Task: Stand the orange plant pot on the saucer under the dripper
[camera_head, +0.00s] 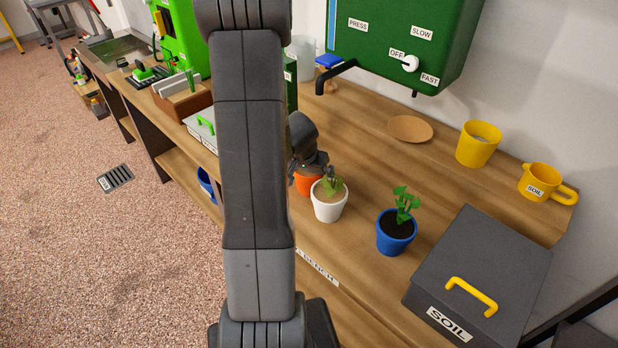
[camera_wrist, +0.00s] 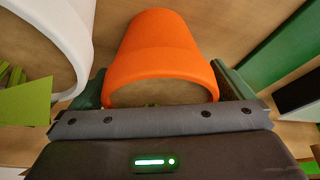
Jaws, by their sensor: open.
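The orange plant pot (camera_head: 306,184) stands on the wooden bench behind my arm, beside a white pot, and is mostly hidden in the head view. In the wrist view the orange pot (camera_wrist: 160,50) lies between the two fingers of my gripper (camera_wrist: 155,88). The jaws are open, one finger on each side of the pot. The saucer (camera_head: 410,128), a flat brown disc, lies empty on the bench to the right. The dripper (camera_head: 405,40) is a green wall box with a white knob near OFF and a small spout above the bench.
The white pot (camera_head: 329,205) with a drooping plant stands close beside my gripper; its rim (camera_wrist: 50,45) shows in the wrist view. A blue pot (camera_head: 396,236), a yellow cup (camera_head: 478,144), a yellow SOIL scoop (camera_head: 546,184) and a grey SOIL box (camera_head: 490,268) stand to the right. Bench between pots and saucer is clear.

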